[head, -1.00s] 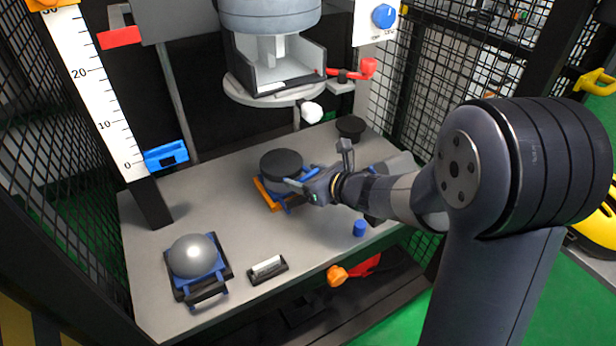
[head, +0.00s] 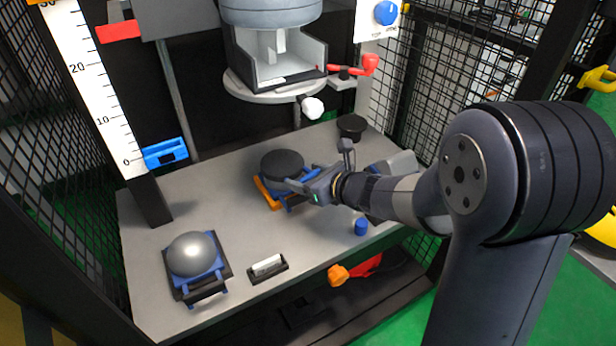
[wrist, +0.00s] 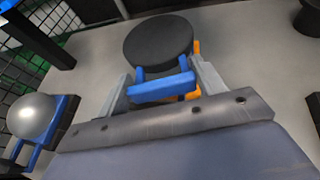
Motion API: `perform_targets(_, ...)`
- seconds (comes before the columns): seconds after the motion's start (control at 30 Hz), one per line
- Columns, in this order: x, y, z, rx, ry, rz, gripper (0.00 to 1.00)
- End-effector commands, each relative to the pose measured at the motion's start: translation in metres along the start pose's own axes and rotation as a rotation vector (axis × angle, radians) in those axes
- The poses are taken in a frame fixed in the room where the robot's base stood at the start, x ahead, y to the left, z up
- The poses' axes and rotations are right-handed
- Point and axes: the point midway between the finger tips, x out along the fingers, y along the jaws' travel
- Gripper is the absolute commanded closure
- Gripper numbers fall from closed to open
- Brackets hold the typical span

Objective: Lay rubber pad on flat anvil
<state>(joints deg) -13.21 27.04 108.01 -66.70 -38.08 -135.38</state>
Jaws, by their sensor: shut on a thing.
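A flat, dark round disc (head: 282,164) sits on a blue carrier (head: 268,188) with an orange piece under it, mid-bench. In the wrist view the disc (wrist: 158,42) is ahead of a blue handle (wrist: 162,87) joined by two blue arms. I cannot tell whether the disc is the rubber pad or the anvil's top. My gripper (head: 303,186) is shut on the blue handle; its fingers (wrist: 162,84) lie on both sides of it. The disc looks level. The carrier's underside is hidden, so contact with the bench is unclear.
A grey dome (head: 192,253) on a blue base stands front left. A small black holder (head: 268,268) lies near the front edge. A blue knob (head: 361,227) is front right, and a black round piece (head: 351,126) back right. The grey carriage (head: 275,85) hangs above the bench's rear.

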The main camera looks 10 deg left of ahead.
Motion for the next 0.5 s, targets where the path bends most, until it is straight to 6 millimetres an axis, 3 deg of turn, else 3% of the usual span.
perform_targets(0.33,0.0000,-0.0002,0.0009,0.000,-0.003,-0.001,0.69)
perform_targets(0.37,0.0000,-0.0002,0.0009,0.000,-0.003,-0.001,0.34)
perform_targets(0.5,0.0000,-0.0001,0.0005,0.000,-0.002,0.000,0.22)
